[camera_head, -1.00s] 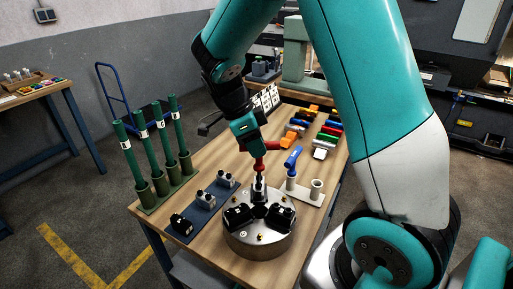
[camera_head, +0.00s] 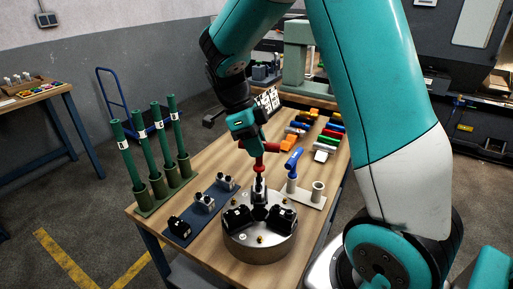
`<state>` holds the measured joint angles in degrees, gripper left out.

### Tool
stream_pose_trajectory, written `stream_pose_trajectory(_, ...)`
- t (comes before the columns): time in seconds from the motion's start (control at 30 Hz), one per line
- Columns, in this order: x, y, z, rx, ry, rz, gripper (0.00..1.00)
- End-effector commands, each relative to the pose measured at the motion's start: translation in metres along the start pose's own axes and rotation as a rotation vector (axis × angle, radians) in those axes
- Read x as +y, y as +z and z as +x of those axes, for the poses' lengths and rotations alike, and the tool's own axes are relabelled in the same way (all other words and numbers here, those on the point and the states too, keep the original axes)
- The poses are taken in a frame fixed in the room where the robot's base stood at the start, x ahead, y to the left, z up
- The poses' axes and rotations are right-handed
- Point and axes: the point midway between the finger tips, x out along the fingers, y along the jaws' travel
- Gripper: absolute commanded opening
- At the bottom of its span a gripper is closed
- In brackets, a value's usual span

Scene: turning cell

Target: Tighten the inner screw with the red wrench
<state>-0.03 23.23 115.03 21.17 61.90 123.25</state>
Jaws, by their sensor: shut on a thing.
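My gripper (camera_head: 247,137) is shut on the red wrench (camera_head: 259,163), just above the round metal chuck (camera_head: 259,242). The wrench points down at the chuck's rear jaw (camera_head: 259,190). Two black jaws (camera_head: 237,218) and (camera_head: 283,218) sit at the chuck's front left and front right. Small brass-coloured screws show on the chuck's top face. The wrench's tip is too small to tell whether it sits in the inner screw.
A blue wrench (camera_head: 293,160) stands in a light holder (camera_head: 311,198) right of the chuck. A dark tray (camera_head: 190,225) with jaw blocks and a rack of green tubes (camera_head: 168,195) stand left. Several coloured tools lie at the back right.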

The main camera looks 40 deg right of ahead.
Motion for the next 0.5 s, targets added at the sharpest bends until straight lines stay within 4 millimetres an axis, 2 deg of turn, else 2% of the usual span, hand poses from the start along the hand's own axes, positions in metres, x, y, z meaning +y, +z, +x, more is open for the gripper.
stream_pose_trajectory(0.5,-0.0008,0.0006,0.0017,-0.006,0.018,0.045,0.0)
